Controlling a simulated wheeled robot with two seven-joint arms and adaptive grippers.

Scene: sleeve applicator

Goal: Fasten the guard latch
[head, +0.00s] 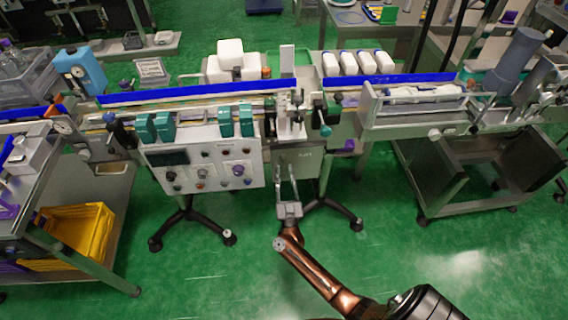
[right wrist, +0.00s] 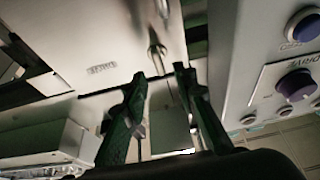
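The guard panel (head: 303,157) is a pale metal plate below the conveyor, right of the control box. In the right wrist view the labelled panel (right wrist: 75,35) fills the upper left. A small metal lever (right wrist: 157,48), which looks like the latch, hangs near the panel's right edge; I cannot tell whether it is fastened. My right gripper (head: 285,168) reaches up to the panel from below. In the right wrist view its two dark fingers (right wrist: 160,75) are apart, with the lever just beyond the gap between their tips. Nothing is visibly held. My left gripper is not in view.
The control box (head: 205,163) with buttons and knobs stands close on the left; in the right wrist view its face (right wrist: 285,70) is on the right. The green floor (head: 190,275) in front is open.

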